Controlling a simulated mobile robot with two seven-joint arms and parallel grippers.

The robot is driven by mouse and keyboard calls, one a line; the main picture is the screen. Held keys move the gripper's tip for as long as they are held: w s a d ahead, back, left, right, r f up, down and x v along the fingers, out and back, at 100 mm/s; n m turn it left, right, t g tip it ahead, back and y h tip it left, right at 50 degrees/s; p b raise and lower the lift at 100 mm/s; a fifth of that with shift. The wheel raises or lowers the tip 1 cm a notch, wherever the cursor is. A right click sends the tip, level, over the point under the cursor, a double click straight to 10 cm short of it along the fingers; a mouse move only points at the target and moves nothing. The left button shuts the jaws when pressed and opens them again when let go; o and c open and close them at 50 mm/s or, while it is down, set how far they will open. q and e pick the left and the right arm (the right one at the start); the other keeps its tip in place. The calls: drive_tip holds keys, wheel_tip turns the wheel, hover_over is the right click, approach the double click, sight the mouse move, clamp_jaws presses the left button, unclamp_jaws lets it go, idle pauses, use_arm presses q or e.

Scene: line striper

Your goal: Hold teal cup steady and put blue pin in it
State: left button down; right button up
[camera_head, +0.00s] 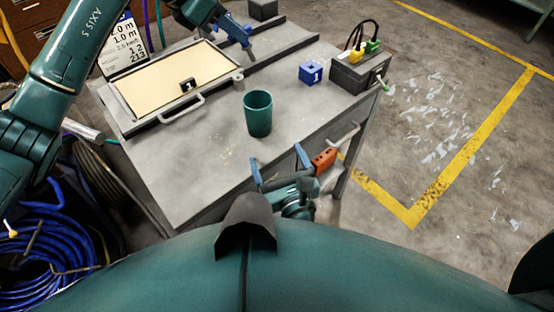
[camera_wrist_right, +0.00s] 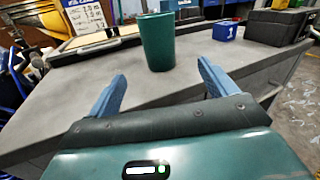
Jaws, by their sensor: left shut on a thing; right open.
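The teal cup (camera_head: 257,114) stands upright and open on the grey workbench, near its front edge. It also shows in the right wrist view (camera_wrist_right: 157,42), ahead of the right gripper. My left gripper (camera_head: 243,38) is shut above the back of the bench, behind and apart from the cup. A small blue thing at its tips looks like the blue pin (camera_head: 249,50), mostly hidden by the fingers. My right gripper (camera_head: 281,168) is open and empty at the bench's front edge, on the near side of the cup. Its blue fingers are spread, and do not touch the cup.
A blue block (camera_head: 311,71) marked 1 sits right of the cup. A dark box (camera_head: 360,72) with yellow and green plugs is at the right end.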

sight(263, 126)
drive_tip(key=shift+w+a+f+m, duration=0.2)
drive_tip(key=shift+w+m, duration=0.3)
drive_tip(key=shift+m, duration=0.2)
drive_tip(key=x, duration=1.1)
